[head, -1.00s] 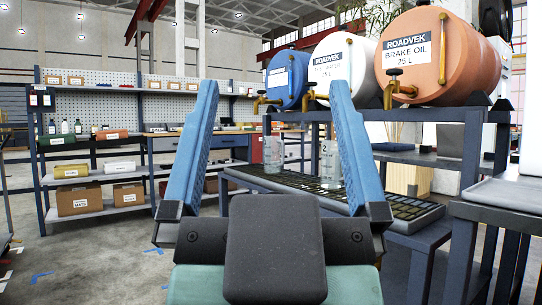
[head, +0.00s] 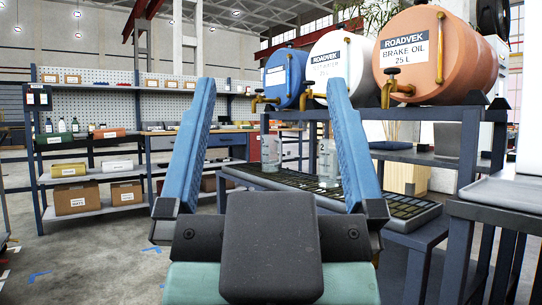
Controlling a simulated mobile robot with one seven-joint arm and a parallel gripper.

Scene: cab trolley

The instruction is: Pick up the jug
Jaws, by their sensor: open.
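One jug (head: 271,151) is at the tray's left part. The other jug (head: 327,160) is further right, partly covered by my right finger. My gripper (head: 268,95) is open and empty, its two blue fingers spread wide in the foreground. In the picture both vessels show between the fingers, beyond the gripper and not touched by it. Handles on the vessels are too small to make out.
A blue drum (head: 285,75), a white drum (head: 328,68) and an orange brake oil drum (head: 425,58) with brass taps lie on a rack above the tray. A dark side table (head: 490,200) stands at right. Shelves with boxes (head: 85,197) stand at left; floor there is clear.

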